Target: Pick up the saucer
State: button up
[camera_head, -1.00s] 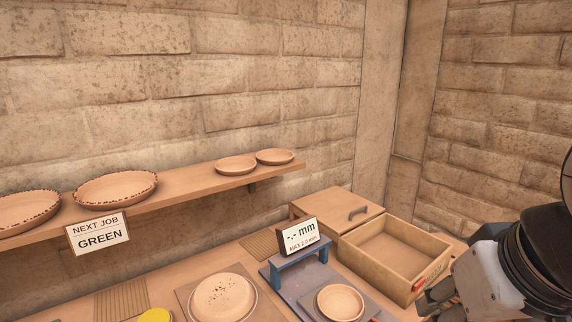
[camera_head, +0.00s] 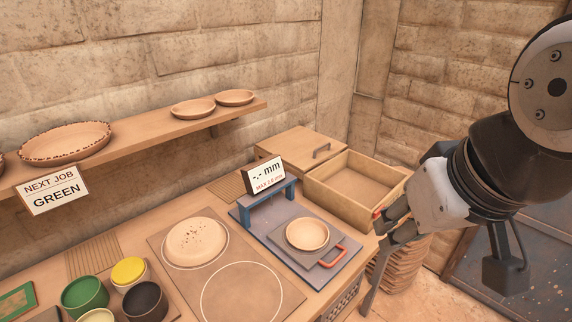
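Two more small tan dishes (camera_head: 193,108) and (camera_head: 235,97) stand on the wall shelf (camera_head: 140,140).
An open wooden drawer box (camera_head: 352,190) stands behind the gauge. A red handle (camera_head: 334,257) is on the gauge's front right. A speckled disc (camera_head: 196,241) lies on a mat with an empty circle. Coloured pots (camera_head: 85,296) stand at the front left. Stacked dishes (camera_head: 402,265) stand beyond the table's right edge.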

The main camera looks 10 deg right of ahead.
aim_at(305, 234)
jog(key=k+l+u, duration=0.1)
jog(key=l+u, duration=0.25)
jog(key=k+l+u, duration=0.15)
jog(key=l+u, duration=0.25)
jog(key=k+l+u, duration=0.2)
jog(key=u, duration=0.15)
